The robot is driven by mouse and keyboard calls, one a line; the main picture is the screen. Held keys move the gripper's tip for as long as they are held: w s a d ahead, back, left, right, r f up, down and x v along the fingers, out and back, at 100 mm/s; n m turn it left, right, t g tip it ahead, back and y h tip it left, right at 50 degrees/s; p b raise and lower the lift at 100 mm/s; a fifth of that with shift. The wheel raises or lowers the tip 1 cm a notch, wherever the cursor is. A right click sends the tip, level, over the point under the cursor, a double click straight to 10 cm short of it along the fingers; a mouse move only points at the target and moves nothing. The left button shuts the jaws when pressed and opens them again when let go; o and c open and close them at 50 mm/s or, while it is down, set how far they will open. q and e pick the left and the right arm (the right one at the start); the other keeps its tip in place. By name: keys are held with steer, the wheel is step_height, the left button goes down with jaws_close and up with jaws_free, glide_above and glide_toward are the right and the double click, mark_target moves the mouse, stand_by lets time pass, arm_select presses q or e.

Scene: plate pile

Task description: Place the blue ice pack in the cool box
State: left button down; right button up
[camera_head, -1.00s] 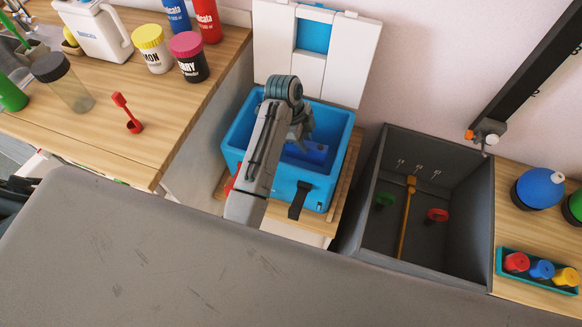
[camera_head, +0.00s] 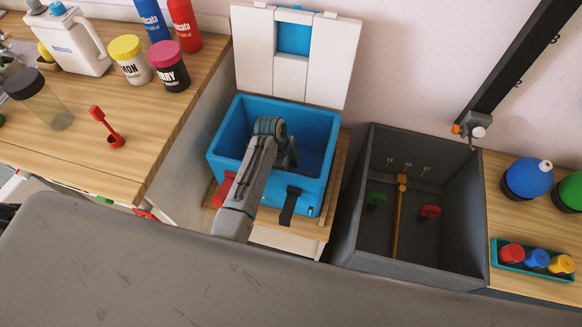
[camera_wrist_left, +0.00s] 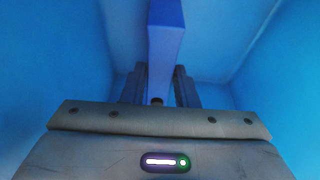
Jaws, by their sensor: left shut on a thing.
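The blue cool box (camera_head: 318,150) stands open in the middle of the head view, its white lid (camera_head: 258,55) raised behind it. My left arm reaches down into the box, and my left gripper hides most of what is at its tip there. In the left wrist view my left gripper (camera_wrist_left: 160,88) is shut on the blue ice pack (camera_wrist_left: 166,45), a darker blue slab extending away from the fingers. Blue box walls surround it on both sides. Whether the ice pack touches the box floor cannot be told. My right gripper is not in view.
A dark grey bin (camera_head: 350,225) with hooks stands right of the box. A wooden counter (camera_head: 60,145) at left holds bottles, a clear jar (camera_head: 38,98), jars and a red scoop (camera_head: 106,127). A teal tray (camera_head: 530,262) with small coloured caps is at far right.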

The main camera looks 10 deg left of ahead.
arm_select(q)
steer(key=c, duration=1.1)
jaws_free()
steer(key=shift+f, duration=0.1)
steer(key=shift+c, duration=0.2)
steer(key=v, duration=1.2)
steer(key=shift+b, duration=0.35)
steer(key=shift+w, duration=0.1)
